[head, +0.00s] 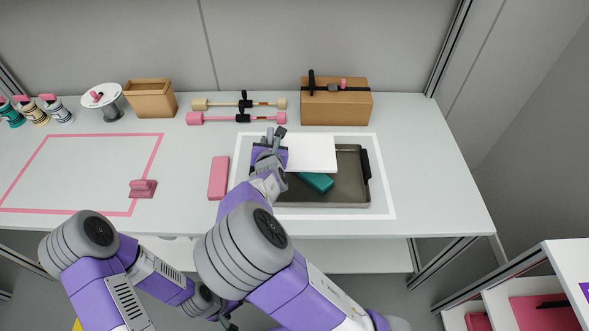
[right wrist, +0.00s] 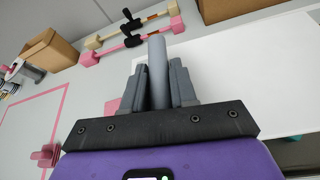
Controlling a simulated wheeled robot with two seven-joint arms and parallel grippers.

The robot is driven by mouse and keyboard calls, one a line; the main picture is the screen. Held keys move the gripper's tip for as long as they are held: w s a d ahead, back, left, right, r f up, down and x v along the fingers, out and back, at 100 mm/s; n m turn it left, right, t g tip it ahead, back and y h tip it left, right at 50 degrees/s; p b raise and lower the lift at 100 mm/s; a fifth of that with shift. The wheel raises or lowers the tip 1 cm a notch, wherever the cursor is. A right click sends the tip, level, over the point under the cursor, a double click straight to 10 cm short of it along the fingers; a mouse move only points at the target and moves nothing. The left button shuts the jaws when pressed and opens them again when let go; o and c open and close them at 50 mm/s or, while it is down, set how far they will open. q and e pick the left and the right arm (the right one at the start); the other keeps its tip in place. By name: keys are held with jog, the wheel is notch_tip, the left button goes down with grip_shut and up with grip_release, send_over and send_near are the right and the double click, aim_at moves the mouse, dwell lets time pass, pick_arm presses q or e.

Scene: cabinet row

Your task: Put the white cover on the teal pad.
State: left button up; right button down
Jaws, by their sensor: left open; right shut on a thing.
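The white cover (head: 315,152) is a flat white plate above the back left part of a dark tray. It also fills the right of the right wrist view (right wrist: 235,80). My right gripper (head: 273,140) is at the cover's left side, shut on a grey rod-like grip (right wrist: 157,70) that seems to belong to the cover. The teal pad (head: 318,182) lies in the tray; the cover hides its back part in the head view. A bit of teal shows at the right wrist view's right edge. My left gripper (head: 225,322) is open and empty, low in front of the table.
The tray (head: 345,195) stands inside a white outline and has a black handle (head: 365,165). A pink block (head: 218,178) lies left of it. Dumbbell-shaped bars (head: 235,118) and a cardboard box (head: 336,105) stand behind. The table's right side is clear.

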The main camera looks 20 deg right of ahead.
notch_tip(320, 180, down, 8)
jog(key=b, duration=0.3)
jog(key=shift+d+f, duration=0.1)
jog(key=shift+f, duration=0.15)
jog(key=shift+r, duration=0.1)
jog(key=c, duration=0.9)
grip_release()
jog(key=shift+s+r, duration=0.15)
jog(key=shift+s, duration=0.1)
jog(key=p+v, duration=0.3)
jog(key=v, duration=0.8)
jog(key=shift+s+p, duration=0.2)
jog(key=shift+p, duration=0.2)
